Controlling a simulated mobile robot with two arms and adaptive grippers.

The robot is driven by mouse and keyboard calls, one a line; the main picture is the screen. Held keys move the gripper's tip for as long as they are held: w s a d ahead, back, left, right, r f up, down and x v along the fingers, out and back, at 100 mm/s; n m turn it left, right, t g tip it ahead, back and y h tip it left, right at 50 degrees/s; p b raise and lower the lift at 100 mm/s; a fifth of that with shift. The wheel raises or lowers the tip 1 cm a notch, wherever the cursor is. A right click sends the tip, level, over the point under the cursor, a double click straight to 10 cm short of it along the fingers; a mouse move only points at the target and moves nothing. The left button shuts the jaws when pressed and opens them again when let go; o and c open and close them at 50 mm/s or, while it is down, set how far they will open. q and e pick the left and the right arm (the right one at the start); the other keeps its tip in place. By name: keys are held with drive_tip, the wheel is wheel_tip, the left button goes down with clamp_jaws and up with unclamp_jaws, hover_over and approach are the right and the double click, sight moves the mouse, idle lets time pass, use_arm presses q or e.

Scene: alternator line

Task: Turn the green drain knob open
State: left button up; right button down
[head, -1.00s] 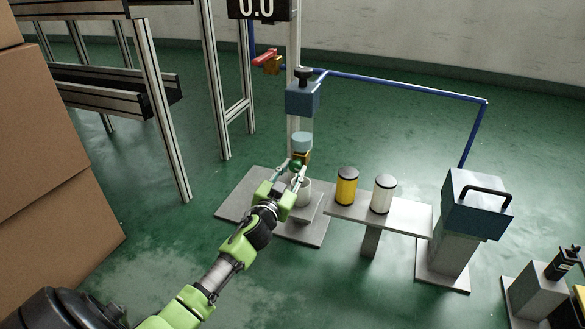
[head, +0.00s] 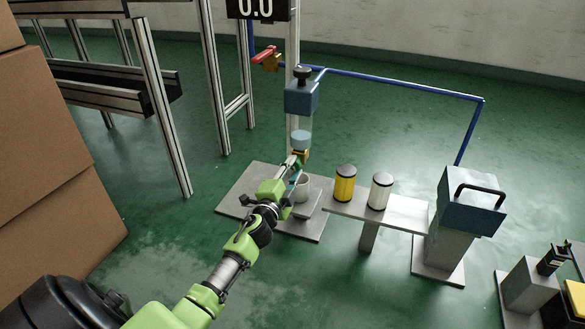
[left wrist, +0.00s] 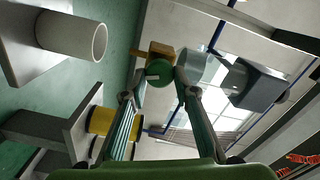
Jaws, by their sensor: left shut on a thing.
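The green drain knob (left wrist: 158,73) sits on a brass valve body (left wrist: 160,48) under the clear bowl (left wrist: 194,66) of the filter unit. In the left wrist view my left gripper (left wrist: 158,78) has one finger on each side of the knob and is shut on it. In the head view the left gripper (head: 294,163) reaches the brass drain valve (head: 304,155) from the lower left and hides the knob. The bowl shows below the blue filter head (head: 301,98). My right gripper is not in view.
A white cup (head: 303,187) stands on the grey base below the valve. A yellow filter (head: 345,184) and a white filter (head: 381,191) stand on a shelf (head: 410,214) to its right. A red-handled valve (head: 265,55) and blue pipe (head: 400,87) are above. Cardboard boxes (head: 50,190) stand left.

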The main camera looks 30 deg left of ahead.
use_arm(q)
drive_tip(key=shift+m, duration=2)
drive_tip(key=shift+f, duration=0.1)
drive_tip(key=o, duration=1.1)
drive_tip(key=shift+c, duration=0.2)
drive_tip(key=v, duration=1.2)
